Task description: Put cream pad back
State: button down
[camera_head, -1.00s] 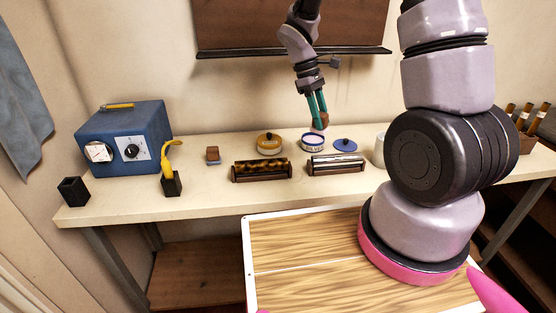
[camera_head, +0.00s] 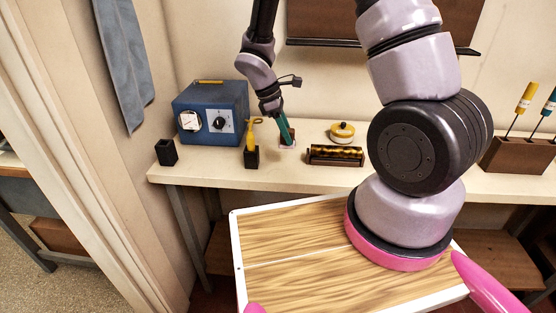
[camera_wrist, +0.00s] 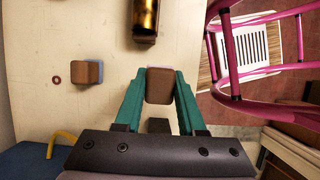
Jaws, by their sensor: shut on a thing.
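My gripper (camera_wrist: 159,88) is shut on a small brown-backed block, which I take to be the cream pad (camera_wrist: 159,85). In the head view my gripper (camera_head: 287,143) is low over the bench's left half, with a pale patch (camera_head: 287,147) at its fingertips. Whether the held pad touches the bench is unclear. A similar brown block with a blue underside (camera_wrist: 88,72) rests on the bench, apart from the gripper, on its wall side. In the head view the fingers partly hide that block (camera_head: 291,132).
A dark roller on a stand (camera_head: 335,155) and a yellow-lidded tin (camera_head: 342,132) are right.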

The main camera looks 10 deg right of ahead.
jog(key=shift+f, duration=3.6)
jog(key=shift+f, duration=0.15)
jog(key=c, duration=0.5)
grip_release()
